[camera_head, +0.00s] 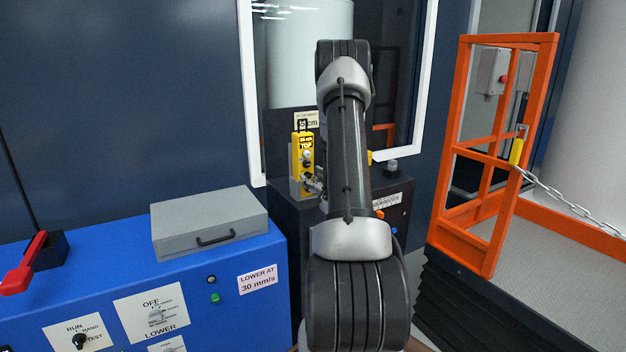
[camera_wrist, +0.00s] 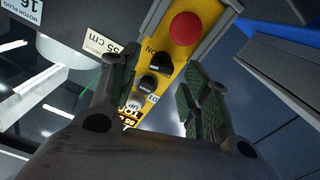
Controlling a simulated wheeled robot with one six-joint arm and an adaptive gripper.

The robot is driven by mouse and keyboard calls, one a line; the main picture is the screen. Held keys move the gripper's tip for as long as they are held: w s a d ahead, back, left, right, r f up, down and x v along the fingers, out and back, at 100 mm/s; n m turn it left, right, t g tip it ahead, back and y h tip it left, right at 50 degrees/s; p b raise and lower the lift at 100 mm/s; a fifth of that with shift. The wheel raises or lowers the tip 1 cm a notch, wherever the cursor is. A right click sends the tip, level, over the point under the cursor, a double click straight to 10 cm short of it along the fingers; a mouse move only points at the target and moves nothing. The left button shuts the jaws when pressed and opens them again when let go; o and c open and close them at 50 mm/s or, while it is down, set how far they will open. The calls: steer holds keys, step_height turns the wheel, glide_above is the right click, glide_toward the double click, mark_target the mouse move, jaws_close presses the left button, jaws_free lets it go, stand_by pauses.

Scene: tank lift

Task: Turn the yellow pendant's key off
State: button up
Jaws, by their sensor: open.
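The yellow pendant (camera_head: 296,156) stands upright in a grey holder on the dark cabinet in the head view. In the wrist view the pendant (camera_wrist: 178,52) runs slantwise between my fingers, with a red button (camera_wrist: 185,28) and two round black controls, one nearer the button (camera_wrist: 160,62) and one lower (camera_wrist: 147,82). Small labels sit beside them; I cannot tell for sure which control is the key or how it is set. My gripper (camera_wrist: 158,92) is open, its green-padded fingers on either side of the pendant's face, apparently holding nothing. In the head view my arm partly hides it.
A blue console (camera_head: 225,250) with a grey case (camera_head: 208,222) and a red lever (camera_head: 25,265) stands at the left. An orange gate (camera_head: 490,155) with a chain (camera_head: 570,205) is at the right. A white-framed window (camera_head: 247,90) rises behind the dark cabinet (camera_head: 400,190).

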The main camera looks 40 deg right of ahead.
steer(key=shift+w, duration=0.35)
steer(key=c, duration=1)
steer(key=shift+n, duration=1.5)
steer(key=shift+c, duration=0.2)
steer(key=o, duration=1)
steer(key=shift+o, duration=0.2)
steer(key=shift+s, duration=0.1)
